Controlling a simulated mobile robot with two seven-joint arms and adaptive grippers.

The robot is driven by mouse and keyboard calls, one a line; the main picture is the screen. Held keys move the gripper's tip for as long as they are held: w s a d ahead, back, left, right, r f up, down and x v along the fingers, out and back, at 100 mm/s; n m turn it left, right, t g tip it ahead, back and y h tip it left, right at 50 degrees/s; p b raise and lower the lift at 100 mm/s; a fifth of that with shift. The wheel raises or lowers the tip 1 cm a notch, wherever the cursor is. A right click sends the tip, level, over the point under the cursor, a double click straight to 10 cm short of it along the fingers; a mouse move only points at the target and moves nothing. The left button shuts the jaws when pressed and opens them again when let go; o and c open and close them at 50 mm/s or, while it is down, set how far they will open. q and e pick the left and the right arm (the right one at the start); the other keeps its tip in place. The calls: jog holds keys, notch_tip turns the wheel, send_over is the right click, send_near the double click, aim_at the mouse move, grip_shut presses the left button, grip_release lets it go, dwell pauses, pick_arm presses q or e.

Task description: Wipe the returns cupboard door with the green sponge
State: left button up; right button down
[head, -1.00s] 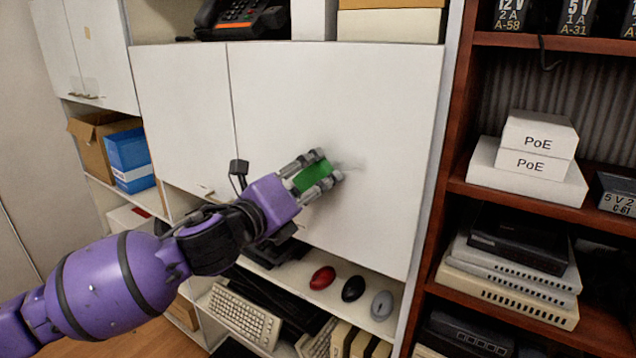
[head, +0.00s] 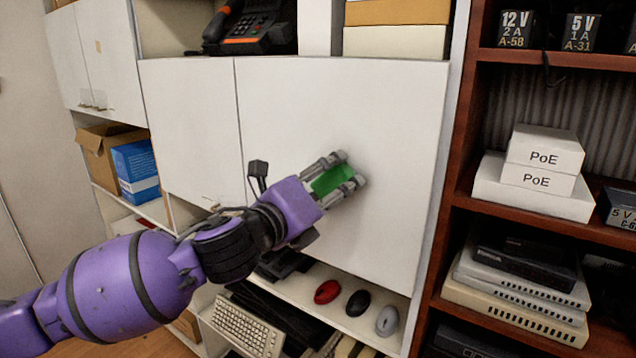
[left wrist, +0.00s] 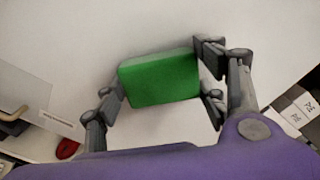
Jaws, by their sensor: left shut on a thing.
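The green sponge (head: 331,180) is held between the fingers of my left gripper (head: 338,180), which is shut on it. It also shows large in the left wrist view (left wrist: 160,78), between the two fingers. The white cupboard door (head: 330,110) is directly behind the sponge, and the gripper is at the door's middle. The sponge's far face is hidden, so I cannot tell whether it touches the door. No dark mark shows on the visible part of the door. My right gripper is not in view.
A shelf below the door holds a red mouse (head: 327,291), a black mouse (head: 358,303) and a grey mouse (head: 388,320). A brown rack (head: 465,180) with PoE boxes (head: 540,165) stands at right. A phone (head: 258,25) sits above the door.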

aim_at(314, 181)
pick_arm(q)
jog(key=shift+s+d, duration=0.8)
jog(key=shift+d, duration=0.3)
jog(key=shift+s+d, duration=0.8)
jog(key=shift+d, duration=0.3)
jog(key=shift+s+d, duration=0.8)
jog(key=shift+d, duration=0.3)
jog(key=w+a, duration=0.2)
jog(key=a, duration=0.1)
jog(key=w+a, duration=0.2)
jog(key=a, duration=0.1)
jog(key=w+a, duration=0.2)
jog(key=a, duration=0.1)
jog(key=shift+w+a, duration=0.15)
jog(key=shift+w, duration=0.2)
jog(key=shift+v, duration=2.95)
jog(key=shift+v, duration=1.55)
